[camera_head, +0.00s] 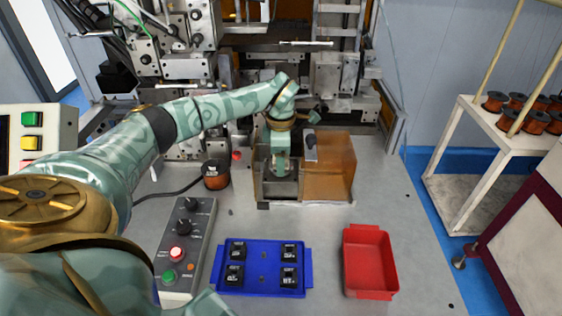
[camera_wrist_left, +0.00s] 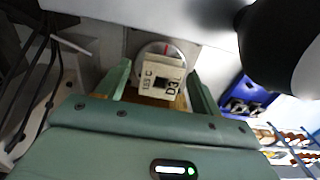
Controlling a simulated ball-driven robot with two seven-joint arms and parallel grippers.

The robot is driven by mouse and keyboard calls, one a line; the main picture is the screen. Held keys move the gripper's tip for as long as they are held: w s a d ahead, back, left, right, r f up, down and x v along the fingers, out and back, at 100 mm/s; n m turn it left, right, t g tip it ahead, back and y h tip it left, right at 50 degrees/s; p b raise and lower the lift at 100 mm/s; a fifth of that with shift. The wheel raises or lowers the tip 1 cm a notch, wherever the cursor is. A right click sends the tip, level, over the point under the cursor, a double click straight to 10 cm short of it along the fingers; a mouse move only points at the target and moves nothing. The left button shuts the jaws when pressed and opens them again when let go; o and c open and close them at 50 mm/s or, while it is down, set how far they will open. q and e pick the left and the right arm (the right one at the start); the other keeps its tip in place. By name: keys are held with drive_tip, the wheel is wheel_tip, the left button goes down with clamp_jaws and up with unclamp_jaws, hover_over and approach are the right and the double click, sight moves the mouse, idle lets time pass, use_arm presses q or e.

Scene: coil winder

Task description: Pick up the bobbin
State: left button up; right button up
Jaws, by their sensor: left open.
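My left gripper (camera_head: 284,172) reaches down into the amber-sided box on the machine bench in the head view. In the left wrist view, its two green fingers (camera_wrist_left: 160,84) stand apart. A round silver disc with a red mark is behind the bobbin. In the head view the bobbin is hidden by my gripper and the box. My right gripper is not in view.
The amber box (camera_head: 330,170) walls close in around my left gripper. A copper wire spool (camera_head: 215,175) stands left of it. A control panel (camera_head: 187,240), a blue tray (camera_head: 263,291) with several black parts and an empty red bin (camera_head: 369,262) lie in front.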

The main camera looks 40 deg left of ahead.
use_arm(q)
drive_tip(key=c, duration=1)
drive_tip(key=shift+c, duration=0.2)
drive_tip(key=shift+r, duration=0.2)
drive_tip(key=shift+r, duration=0.3)
wheel_tip(320, 180, up, 3)
drive_tip(key=shift+f, duration=0.1)
drive_tip(key=s+d+r+p, duration=0.1)
drive_tip(key=s+d+r, duration=0.6)
drive_tip(key=d+r, duration=0.2)
drive_tip(key=d, duration=0.2)
drive_tip(key=shift+s+d+r, duration=0.2)
drive_tip(key=shift+s+d, duration=0.15)
drive_tip(key=shift+d, duration=0.05)
